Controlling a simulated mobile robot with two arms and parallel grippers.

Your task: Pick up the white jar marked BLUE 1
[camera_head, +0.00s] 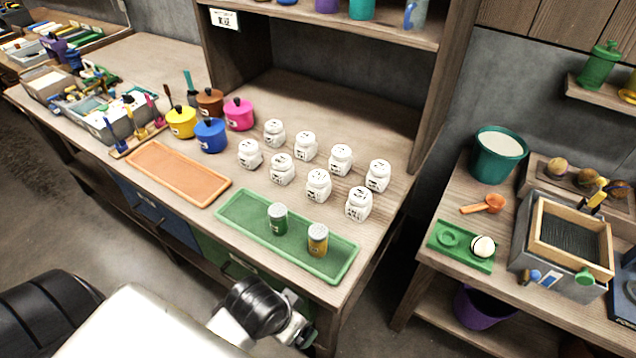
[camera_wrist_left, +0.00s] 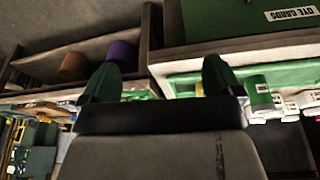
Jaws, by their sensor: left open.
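Several white jars with dark markings stand in two rows on the wooden bench, including one at the back left (camera_head: 274,132), one at the front left (camera_head: 249,153) and one at the front right (camera_head: 359,203). Their markings are too small to read, so I cannot tell which is BLUE 1. In the left wrist view, white shapes like jars (camera_wrist_left: 285,106) show at the right edge. My left gripper (camera_wrist_left: 160,80) is open, its two green fingertips apart with nothing between them. It is well away from the jars. My right gripper is not in view.
A green tray (camera_head: 235,213) holds a green jar (camera_head: 277,218) and a yellow jar (camera_head: 317,240) before the white jars. An empty orange tray (camera_head: 178,174) and coloured lidded pots (camera_head: 211,135) stand left. A shelf post (camera_head: 440,90) rises behind right.

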